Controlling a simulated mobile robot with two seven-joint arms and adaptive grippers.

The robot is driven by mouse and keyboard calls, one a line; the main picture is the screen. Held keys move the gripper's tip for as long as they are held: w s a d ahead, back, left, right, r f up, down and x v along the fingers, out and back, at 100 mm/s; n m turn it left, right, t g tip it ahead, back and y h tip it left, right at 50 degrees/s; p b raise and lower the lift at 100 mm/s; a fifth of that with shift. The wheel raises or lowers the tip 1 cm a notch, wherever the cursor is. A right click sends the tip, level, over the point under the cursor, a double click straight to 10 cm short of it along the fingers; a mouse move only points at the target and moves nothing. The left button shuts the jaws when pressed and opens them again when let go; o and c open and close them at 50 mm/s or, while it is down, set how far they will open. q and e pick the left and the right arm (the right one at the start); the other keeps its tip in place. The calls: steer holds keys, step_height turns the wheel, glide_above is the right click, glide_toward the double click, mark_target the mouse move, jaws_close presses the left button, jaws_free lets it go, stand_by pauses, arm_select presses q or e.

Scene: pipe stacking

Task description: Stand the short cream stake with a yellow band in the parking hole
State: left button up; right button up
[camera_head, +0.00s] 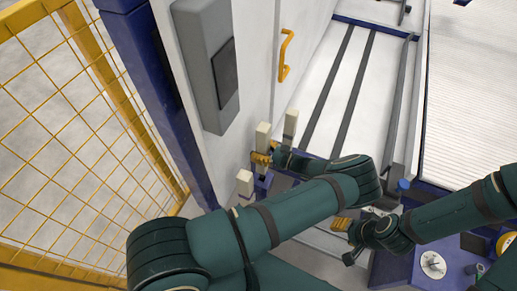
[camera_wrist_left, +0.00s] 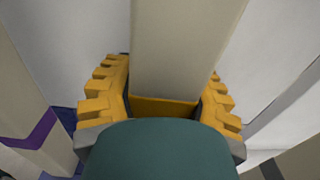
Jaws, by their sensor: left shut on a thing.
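A cream stake (camera_head: 263,134) stands roughly upright in my left gripper (camera_head: 262,158), near the white wall. In the left wrist view the cream stake (camera_wrist_left: 182,50) rises between the two toothed yellow fingers of the left gripper (camera_wrist_left: 165,105), which are shut on it. A yellow strip shows at the foot of its visible part; I cannot tell whether it is the band or part of the gripper. Its lower end is hidden. My right gripper (camera_head: 346,240) is at the lower middle, away from the stake; its finger gap is unclear. I cannot make out the parking hole.
Other cream stakes stand close by, one behind to the right (camera_head: 291,123) and one in front to the left (camera_head: 244,182). A yellow mesh fence (camera_head: 70,120), a blue post (camera_head: 150,85) and a grey box (camera_head: 205,65) bound the left side.

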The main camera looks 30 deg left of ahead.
arm_select(q)
steer(key=shift+f, duration=0.1)
steer(key=shift+f+b, duration=0.55)
steer(key=shift+f, duration=0.6)
steer(key=shift+f, duration=2.25)
